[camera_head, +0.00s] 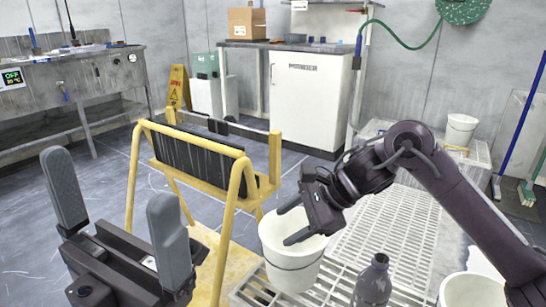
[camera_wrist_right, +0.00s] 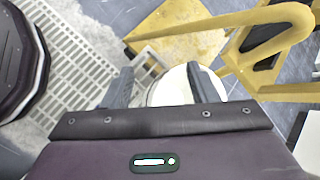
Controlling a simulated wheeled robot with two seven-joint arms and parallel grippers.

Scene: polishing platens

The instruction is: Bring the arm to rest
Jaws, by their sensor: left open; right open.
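My left gripper (camera_head: 112,178) is open and empty in the left foreground of the head view, its two grey fingers wide apart and pointing up. My right arm comes in from the right, and its gripper (camera_head: 284,227) is open over the mouth of a white bucket (camera_head: 291,268). The fingers overlap the bucket's rim in the picture; I cannot tell whether they touch it. In the right wrist view the gripper (camera_wrist_right: 160,70) has its fingers spread, with the white bucket (camera_wrist_right: 172,88) showing between and below them.
A yellow frame with a black panel (camera_head: 195,150) stands left of the bucket and also shows in the wrist view (camera_wrist_right: 245,50). A dark bottle (camera_head: 372,284) and another white bucket (camera_head: 472,291) are at lower right. White grating (camera_head: 385,240) lies around. A cabinet (camera_head: 308,100) stands behind.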

